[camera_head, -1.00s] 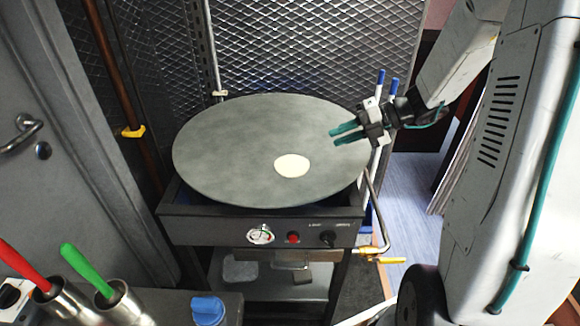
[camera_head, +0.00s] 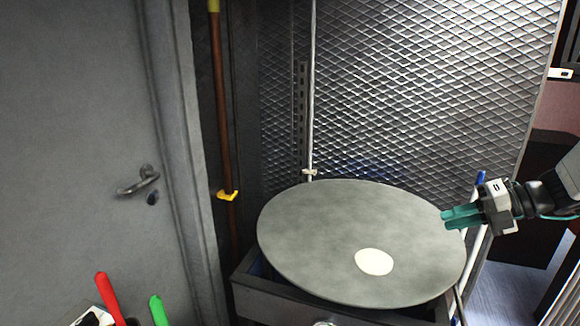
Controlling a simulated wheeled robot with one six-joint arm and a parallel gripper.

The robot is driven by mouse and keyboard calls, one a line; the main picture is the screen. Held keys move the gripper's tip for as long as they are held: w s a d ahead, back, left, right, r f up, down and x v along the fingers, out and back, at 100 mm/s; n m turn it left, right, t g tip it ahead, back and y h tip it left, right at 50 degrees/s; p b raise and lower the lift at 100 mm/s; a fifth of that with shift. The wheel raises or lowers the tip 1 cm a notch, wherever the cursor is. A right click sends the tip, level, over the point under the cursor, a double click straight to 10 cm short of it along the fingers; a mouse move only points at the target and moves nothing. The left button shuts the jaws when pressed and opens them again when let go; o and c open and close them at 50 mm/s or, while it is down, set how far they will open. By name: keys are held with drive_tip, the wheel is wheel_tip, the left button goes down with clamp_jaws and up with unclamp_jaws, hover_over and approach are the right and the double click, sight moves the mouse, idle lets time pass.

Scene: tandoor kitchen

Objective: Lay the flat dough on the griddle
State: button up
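The flat dough (camera_head: 374,262) is a pale round disc lying flat on the griddle, toward its front edge and right of its middle. The griddle (camera_head: 320,225) is a large round grey plate on a dark stand. My gripper (camera_head: 447,219) has teal fingers pointing left over the griddle's right edge. It is empty and apart from the dough, up and to its right. The fingers look slightly apart, with nothing between them.
A grey door (camera_head: 85,150) with a lever handle is on the left. A copper pipe (camera_head: 222,100) and a metal mesh wall (camera_head: 430,90) stand behind the griddle. Red (camera_head: 110,298) and green (camera_head: 158,310) handles poke up at the lower left.

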drive_tip(key=s+a+r+m+g+h, duration=0.1)
drive_tip(key=s+a+m+h, duration=0.2)
drive_tip(key=s+m, duration=0.5)
drive_tip(key=s+a+r+m+g+h, duration=0.1)
drive_tip(key=s+a+m+h, duration=0.3)
drive_tip(key=s+m, duration=0.4)
drive_tip(key=s+a+r+m+g+h, duration=0.1)
drive_tip(key=s+a+m+h, duration=0.2)
drive_tip(key=m, duration=1.5)
drive_tip(key=s+a, duration=0.2)
drive_tip(key=s, duration=0.3)
drive_tip(key=shift+g+h, duration=0.4)
drive_tip(key=shift+s, duration=0.2)
